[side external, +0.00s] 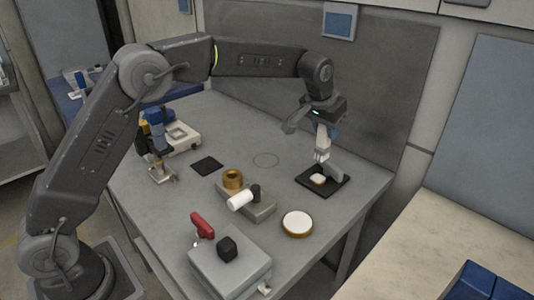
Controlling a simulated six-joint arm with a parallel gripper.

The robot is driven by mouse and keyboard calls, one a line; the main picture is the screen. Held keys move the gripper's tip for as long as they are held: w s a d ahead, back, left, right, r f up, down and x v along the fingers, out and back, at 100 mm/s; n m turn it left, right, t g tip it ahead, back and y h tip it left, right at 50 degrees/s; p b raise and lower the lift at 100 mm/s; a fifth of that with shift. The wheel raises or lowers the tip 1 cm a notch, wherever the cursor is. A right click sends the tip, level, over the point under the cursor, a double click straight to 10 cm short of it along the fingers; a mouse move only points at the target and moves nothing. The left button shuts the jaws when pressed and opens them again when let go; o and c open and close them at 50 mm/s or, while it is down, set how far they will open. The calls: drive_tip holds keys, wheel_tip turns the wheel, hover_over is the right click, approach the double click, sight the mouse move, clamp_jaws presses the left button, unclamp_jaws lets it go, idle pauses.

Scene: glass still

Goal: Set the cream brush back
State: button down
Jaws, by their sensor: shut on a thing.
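My gripper (323,158) points down over a black square pad (340,183) at the right of the grey table. It is shut on a pale thing that I take to be the cream brush (318,180). A small cream, rounded block shows on or just above the pad, right below the fingertips. The jaws hide part of it. I cannot tell whether it touches the pad.
A grey block (262,210) bears a brass ring (233,179) and a white cylinder (240,201). A round cream-topped disc (297,223) lies in front of the pad. A panel (380,85) rises behind.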

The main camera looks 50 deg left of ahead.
drive_tip(key=s+a+n+g+y, duration=0.1)
drive_tip(key=s+a+n, duration=0.4)
drive_tip(key=s, duration=0.6)
drive_tip(key=s+a+f+n+g+y, duration=0.1)
drive_tip(key=s+a+n, duration=0.5)
drive_tip(key=s, duration=0.6)
drive_tip(key=s+a+f+n+g+y, duration=0.1)
drive_tip(key=s+a+n, duration=0.4)
drive_tip(key=s, duration=0.7)
drive_tip(key=shift+a+n+g+y, duration=0.3)
drive_tip(key=shift+n+g+y, duration=0.45)
drive_tip(key=shift+n, duration=0.25)
drive_tip(key=shift+f, duration=2.95)
drive_tip(key=shift+f, duration=0.55)
drive_tip(key=c, duration=0.7)
unclamp_jaws()
drive_tip(key=shift+c, duration=0.2)
drive_tip(key=shift+r, duration=0.1)
